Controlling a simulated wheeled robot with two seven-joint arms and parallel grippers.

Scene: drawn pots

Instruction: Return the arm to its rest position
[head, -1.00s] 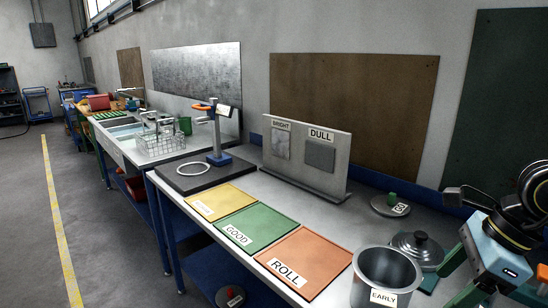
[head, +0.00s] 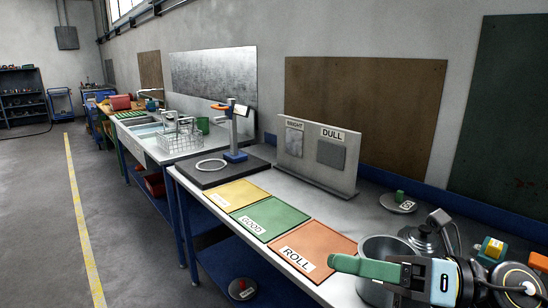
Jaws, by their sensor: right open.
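My right gripper (head: 352,268) comes in from the lower right of the head view. It is open, with a green finger pointing left across the front of the grey metal pot (head: 372,248). Its light blue body and my dark arm links fill the lower right corner. The gripper hides much of the pot's front, including its label. I see nothing held in the fingers, though the second finger is mostly hidden. Whether the finger touches the pot I cannot tell. My left gripper is out of view.
Left of the pot lie an orange ROLL mat (head: 318,247), a green GOOD mat (head: 272,218) and a yellow mat (head: 238,192). A lid (head: 422,240) sits behind the gripper. A BRIGHT/DULL panel (head: 318,165) stands at the back. The floor on the left is clear.

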